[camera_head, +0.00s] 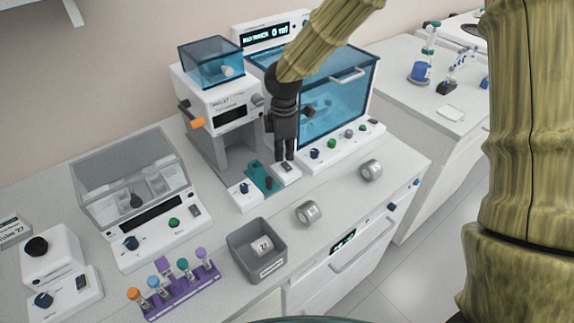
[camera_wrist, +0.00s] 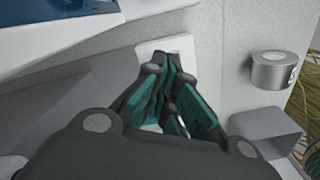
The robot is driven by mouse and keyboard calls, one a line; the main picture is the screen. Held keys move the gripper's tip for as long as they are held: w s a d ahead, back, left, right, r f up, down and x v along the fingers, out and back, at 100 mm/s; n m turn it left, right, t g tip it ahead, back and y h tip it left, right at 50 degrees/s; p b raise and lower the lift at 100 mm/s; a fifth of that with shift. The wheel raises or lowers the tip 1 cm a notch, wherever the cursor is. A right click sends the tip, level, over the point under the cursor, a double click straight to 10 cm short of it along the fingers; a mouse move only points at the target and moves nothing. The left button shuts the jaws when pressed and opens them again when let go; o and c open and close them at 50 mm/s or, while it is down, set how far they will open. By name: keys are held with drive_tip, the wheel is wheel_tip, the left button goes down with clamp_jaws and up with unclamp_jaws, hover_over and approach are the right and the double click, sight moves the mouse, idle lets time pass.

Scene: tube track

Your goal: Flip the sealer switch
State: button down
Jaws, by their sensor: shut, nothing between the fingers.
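The sealer appears to be the white bench machine (camera_head: 228,110) with a blue clear top box, a small dark display and an orange knob at its side; I cannot read its label surely. A teal piece (camera_head: 258,176) lies at its foot. My dark gripper (camera_head: 285,159) points down, its fingers together and empty, just over a small white box (camera_head: 291,177) right of the teal piece. In the wrist view my gripper (camera_wrist: 168,66) covers most of a white plate (camera_wrist: 181,43). Any switch there is hidden behind the fingers, and I cannot tell whether they touch it.
A blue-windowed cabinet (camera_head: 345,95) stands close right of my gripper.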

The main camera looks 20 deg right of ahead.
sight(285, 163)
drive_tip(key=shift+f+b, duration=0.35)
drive_tip(key=shift+f, duration=0.7)
idle(0.8)
drive_tip(key=shift+r, duration=0.1)
drive_tip(key=shift+r+p, duration=3.3)
drive_tip(key=shift+r, duration=0.15)
